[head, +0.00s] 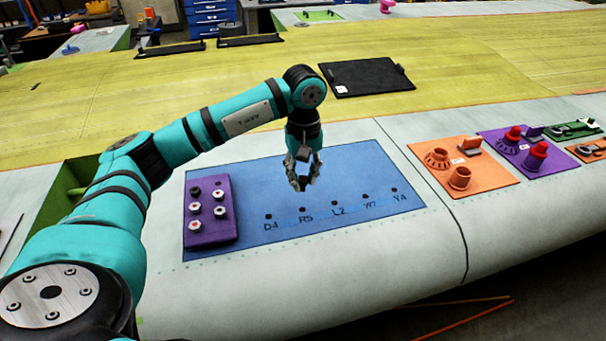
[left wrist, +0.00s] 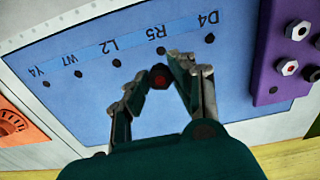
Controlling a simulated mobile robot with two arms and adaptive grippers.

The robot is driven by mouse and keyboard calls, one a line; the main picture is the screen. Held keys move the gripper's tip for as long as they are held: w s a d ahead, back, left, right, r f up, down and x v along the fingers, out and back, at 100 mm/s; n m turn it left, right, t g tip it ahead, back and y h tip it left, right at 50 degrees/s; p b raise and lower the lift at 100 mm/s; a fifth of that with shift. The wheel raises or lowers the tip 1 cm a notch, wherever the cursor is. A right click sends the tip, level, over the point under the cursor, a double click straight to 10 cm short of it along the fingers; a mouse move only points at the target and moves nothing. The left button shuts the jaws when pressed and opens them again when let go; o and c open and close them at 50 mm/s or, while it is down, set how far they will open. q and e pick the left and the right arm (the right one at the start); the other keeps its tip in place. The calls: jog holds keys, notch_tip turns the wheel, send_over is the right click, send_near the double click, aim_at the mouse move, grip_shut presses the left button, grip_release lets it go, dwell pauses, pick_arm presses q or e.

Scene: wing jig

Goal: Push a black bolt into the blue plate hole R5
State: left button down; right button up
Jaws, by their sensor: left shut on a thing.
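My left gripper (head: 303,184) is above the blue plate (head: 350,165), its fingers pointing down. It is shut on a small dark bolt with a red centre, which shows between the fingertips in the left wrist view (left wrist: 159,76). The blue plate has a row of small dark holes labelled D4, R5, L2, W7 and Y4. Hole R5 (head: 302,210) is open and empty; in the left wrist view it (left wrist: 160,50) lies just beyond the bolt. The bolt is apart from the hole. My right gripper is not in view.
A purple block (head: 228,185) with several bolts stands at the plate's left end. Orange (head: 480,185) and purple (head: 512,160) plates with raised fittings lie to the right. A black panel (head: 366,78) lies behind. The plate around the holes is clear.

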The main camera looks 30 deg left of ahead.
pick_arm(q)
jog(key=shift+s+a+f, duration=0.1)
jog(key=shift+a+f, duration=0.05)
jog(key=shift+f, duration=0.35)
notch_tip(320, 180, down, 4)
jog(key=shift+f+b, duration=0.15)
jog(key=shift+b, duration=1.1)
jog(key=shift+f, duration=0.35)
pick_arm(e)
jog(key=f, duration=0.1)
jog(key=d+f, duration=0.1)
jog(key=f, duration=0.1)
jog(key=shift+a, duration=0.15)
pick_arm(q)
jog(key=shift+b, duration=0.35)
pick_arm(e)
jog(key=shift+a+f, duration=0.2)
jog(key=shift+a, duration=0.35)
pick_arm(q)
jog(key=shift+f, duration=0.15)
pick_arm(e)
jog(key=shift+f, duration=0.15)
pick_arm(q)
jog(key=shift+f+b, duration=1.05)
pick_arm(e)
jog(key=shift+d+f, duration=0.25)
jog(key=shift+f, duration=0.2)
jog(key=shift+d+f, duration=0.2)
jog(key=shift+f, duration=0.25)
